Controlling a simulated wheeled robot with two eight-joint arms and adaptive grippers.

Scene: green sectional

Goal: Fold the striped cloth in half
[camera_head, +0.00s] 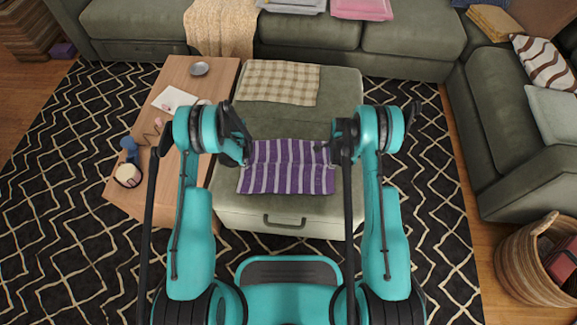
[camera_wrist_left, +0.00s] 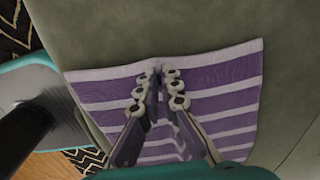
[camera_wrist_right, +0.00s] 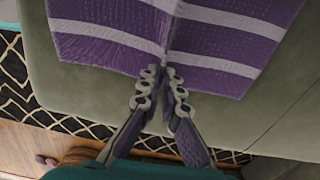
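The striped cloth (camera_head: 287,170), purple with pale stripes, lies on the green ottoman (camera_head: 285,212) near its front. My left gripper (camera_head: 246,152) is at the cloth's left edge. In the left wrist view its fingers (camera_wrist_left: 166,76) are close together with the cloth's edge (camera_wrist_left: 225,70) pinched into a crease between them. My right gripper (camera_head: 326,150) is at the cloth's right edge. In the right wrist view its fingers (camera_wrist_right: 160,72) are nearly together on the edge, with a crease in the cloth (camera_wrist_right: 215,50) running from the tips. My wrists partly hide both fingertips in the head view.
A checked beige cloth (camera_head: 279,82) lies on the ottoman behind the striped one. A wooden table (camera_head: 210,75) with a bowl, paper and a mug stands against the left side. A sofa (camera_head: 320,32) is behind, and a basket (camera_head: 525,265) is at right.

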